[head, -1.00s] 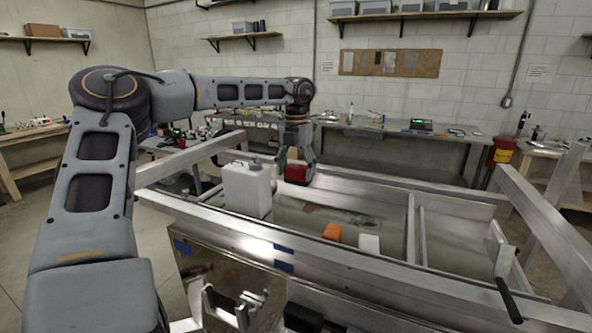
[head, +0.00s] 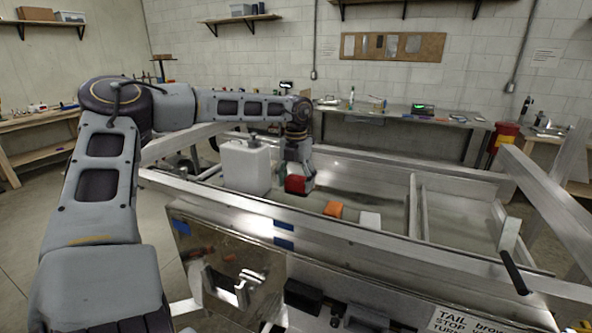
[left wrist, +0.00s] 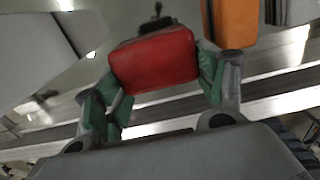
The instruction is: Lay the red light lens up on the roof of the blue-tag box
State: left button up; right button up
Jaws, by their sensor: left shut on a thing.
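The red light (head: 296,185) is held by my left gripper (head: 299,180) above the trailer bed, right of the white jug and left of the orange block. In the left wrist view the red light (left wrist: 155,58) sits between the green-padded fingers of my left gripper (left wrist: 155,85), which touch its two sides. Its red face shows towards the wrist camera. A polished metal face (head: 215,255) with blue tags (head: 284,226) stands in front of the trailer rail. I cannot tell for sure that it belongs to the blue-tag box. My right gripper is out of view.
The white jug (head: 245,168), orange block (head: 333,209) and a white block (head: 370,219) stand inside the trailer. The long near rail (head: 360,240) lies between them and me. Black blocks (head: 303,296) and a TAIL sign (head: 452,321) are low in front.

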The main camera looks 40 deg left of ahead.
aim_at(296, 195)
pick_arm(q)
notch_tip(296, 195, down, 2)
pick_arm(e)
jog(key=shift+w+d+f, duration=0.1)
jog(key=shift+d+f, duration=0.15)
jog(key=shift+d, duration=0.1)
pick_arm(q)
jog(key=shift+f+b, duration=1)
jog(key=shift+f, duration=1.35)
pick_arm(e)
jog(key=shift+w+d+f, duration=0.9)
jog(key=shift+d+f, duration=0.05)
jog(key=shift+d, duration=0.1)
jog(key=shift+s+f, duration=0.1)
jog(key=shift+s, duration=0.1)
